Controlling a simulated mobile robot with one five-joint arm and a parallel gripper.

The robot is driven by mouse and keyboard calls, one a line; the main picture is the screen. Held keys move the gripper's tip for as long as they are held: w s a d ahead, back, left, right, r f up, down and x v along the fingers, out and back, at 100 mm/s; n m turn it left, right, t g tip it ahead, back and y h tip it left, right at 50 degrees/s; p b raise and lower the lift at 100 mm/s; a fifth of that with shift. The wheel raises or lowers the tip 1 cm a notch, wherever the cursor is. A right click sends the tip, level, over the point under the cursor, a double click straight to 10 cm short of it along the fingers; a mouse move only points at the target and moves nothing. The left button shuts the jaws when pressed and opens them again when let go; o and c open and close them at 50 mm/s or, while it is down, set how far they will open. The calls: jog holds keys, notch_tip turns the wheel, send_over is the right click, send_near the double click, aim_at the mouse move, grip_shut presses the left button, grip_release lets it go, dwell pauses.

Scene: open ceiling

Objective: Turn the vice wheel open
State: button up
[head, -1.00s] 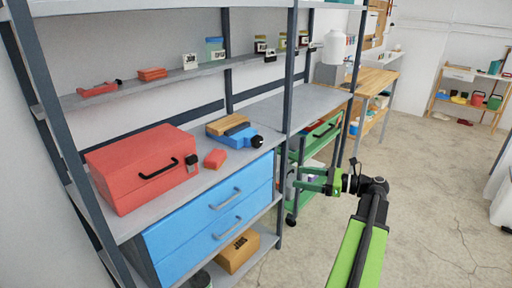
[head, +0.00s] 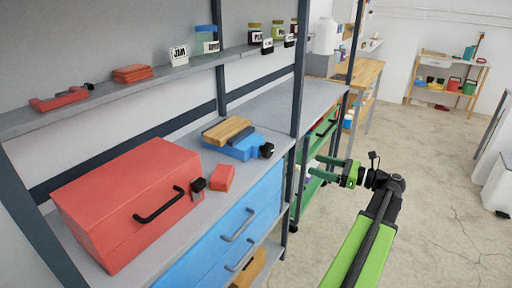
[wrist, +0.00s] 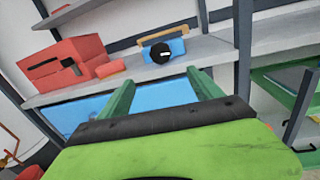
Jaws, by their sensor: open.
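The blue vice (head: 248,146) sits on the grey worktop, with a wooden block (head: 228,130) at its top. Its dark round wheel (head: 266,150) is at its right front end, facing the aisle. The wrist view shows the vice (wrist: 177,46) ahead, with the black wheel (wrist: 160,53) facing me. My gripper (head: 318,170) is open and empty, out in front of the shelf unit, to the right of the vice and apart from it. In the wrist view its two green fingers (wrist: 162,88) are spread below the wheel.
A red toolbox (head: 130,200) with a padlock and a small red block (head: 222,178) stand left of the vice. Blue drawers (head: 235,235) lie below the worktop. A shelf with jars (head: 255,35) runs above. A shelf upright (head: 299,80) stands right of the vice.

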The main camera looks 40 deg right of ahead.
aim_at(271, 152)
jog(key=x, duration=1.8)
jog(key=shift+w, duration=0.1)
jog(key=c, duration=1.4)
jog(key=shift+o, duration=0.2)
jog(key=shift+r+n+p, duration=0.15)
jog(key=shift+n+p, duration=0.25)
jog(key=shift+n, duration=0.8)
jog(key=shift+n+g, duration=0.3)
jog(key=shift+n, duration=0.9)
jog(key=o, duration=1.4)
jog(key=shift+d, duration=0.1)
jog(key=shift+c, duration=0.2)
